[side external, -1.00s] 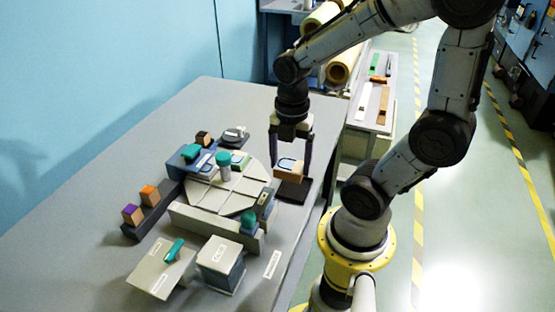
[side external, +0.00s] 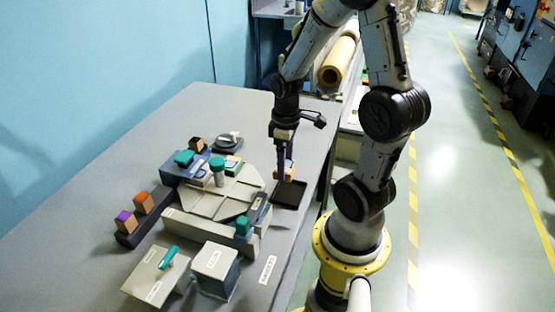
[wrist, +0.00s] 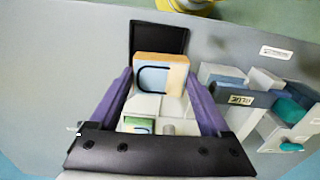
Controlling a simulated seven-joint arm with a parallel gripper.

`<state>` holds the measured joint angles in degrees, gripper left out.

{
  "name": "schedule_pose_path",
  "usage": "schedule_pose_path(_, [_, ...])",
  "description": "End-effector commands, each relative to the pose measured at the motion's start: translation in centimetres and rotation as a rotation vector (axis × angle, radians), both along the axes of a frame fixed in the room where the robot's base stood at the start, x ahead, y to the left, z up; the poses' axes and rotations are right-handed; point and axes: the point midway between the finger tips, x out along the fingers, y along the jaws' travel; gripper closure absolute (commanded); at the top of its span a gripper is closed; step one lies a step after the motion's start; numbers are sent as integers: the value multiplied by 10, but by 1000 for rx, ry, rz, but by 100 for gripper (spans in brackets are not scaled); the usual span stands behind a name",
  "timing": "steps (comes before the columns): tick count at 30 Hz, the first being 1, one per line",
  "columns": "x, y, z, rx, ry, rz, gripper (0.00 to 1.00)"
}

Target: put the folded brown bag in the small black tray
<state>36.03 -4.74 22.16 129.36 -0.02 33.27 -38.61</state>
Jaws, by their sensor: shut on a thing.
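The folded brown bag (side external: 289,172) is a small tan block with a dark loop handle on a pale-blue face, which shows in the wrist view (wrist: 160,74). My gripper (side external: 284,176) points down and is shut on the bag, with a purple finger on either side of it in the wrist view (wrist: 160,84). The small black tray (side external: 290,195) lies flat near the table's right edge. The bag is close above the tray's left part; I cannot tell whether they touch. In the wrist view the bag hides the near part of the tray (wrist: 158,38).
A pale round fixture (side external: 222,192) with several small blocks stands left of the tray. A dark rack (side external: 145,218) holds orange and purple-topped blocks. Pale boxes (side external: 215,264) stand at the front. The table's right edge is close to the tray; grey table behind it is bare.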

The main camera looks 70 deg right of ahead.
Motion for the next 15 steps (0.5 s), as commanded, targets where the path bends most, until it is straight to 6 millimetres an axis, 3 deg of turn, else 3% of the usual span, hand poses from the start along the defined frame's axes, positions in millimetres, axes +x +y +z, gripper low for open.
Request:
schedule_pose_path(4, [-10, -7, -9, 1, 1, -44, 72])
schedule_pose_path(15, [-11, -7, -31, 3, 2, -47, 72])
